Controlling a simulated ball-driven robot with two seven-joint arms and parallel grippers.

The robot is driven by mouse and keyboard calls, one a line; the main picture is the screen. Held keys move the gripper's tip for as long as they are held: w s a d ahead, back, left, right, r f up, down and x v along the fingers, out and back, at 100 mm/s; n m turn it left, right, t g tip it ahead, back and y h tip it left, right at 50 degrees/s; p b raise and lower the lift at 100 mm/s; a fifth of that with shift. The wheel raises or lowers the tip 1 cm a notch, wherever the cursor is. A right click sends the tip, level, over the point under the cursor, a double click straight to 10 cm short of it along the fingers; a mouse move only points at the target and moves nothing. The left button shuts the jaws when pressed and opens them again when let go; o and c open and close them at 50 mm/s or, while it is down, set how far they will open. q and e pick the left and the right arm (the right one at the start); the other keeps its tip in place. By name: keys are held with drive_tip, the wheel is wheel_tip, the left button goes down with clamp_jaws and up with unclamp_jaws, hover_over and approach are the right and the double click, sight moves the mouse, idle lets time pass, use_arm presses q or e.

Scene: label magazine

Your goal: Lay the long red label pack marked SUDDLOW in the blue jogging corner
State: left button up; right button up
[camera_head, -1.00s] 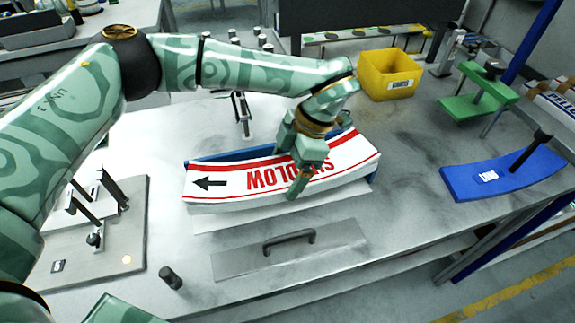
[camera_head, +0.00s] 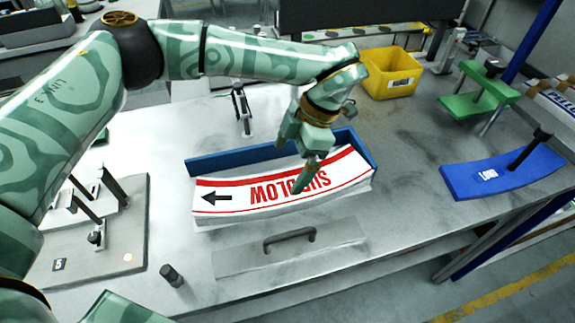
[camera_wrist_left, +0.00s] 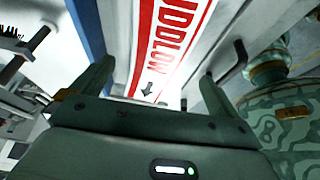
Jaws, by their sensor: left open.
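The long white label pack with red stripes, marked SUDDLOW with a black arrow (camera_head: 270,192), lies curved along the front of the blue jogging corner (camera_head: 228,160), whose back and right walls show. The pack's right end is by the right wall; its left end sits slightly inside the corner's left end. My left gripper (camera_head: 308,178) is above the pack's right half. In the left wrist view the pack (camera_wrist_left: 168,40) passes beyond the two spread fingers, and the blue wall (camera_wrist_left: 88,30) runs beside it. The gripper is open. My right gripper is not in view.
A grey plate with a handle (camera_head: 290,245) lies in front of the pack. A yellow bin (camera_head: 390,75) stands behind right. A blue curved block with a post (camera_head: 500,175) and a green stand (camera_head: 478,100) are at right. A grey fixture (camera_head: 95,245) is at left.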

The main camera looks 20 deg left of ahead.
use_arm(q)
drive_tip(key=p+v, duration=0.1)
drive_tip(key=v, duration=0.9)
drive_tip(key=shift+d, duration=0.1)
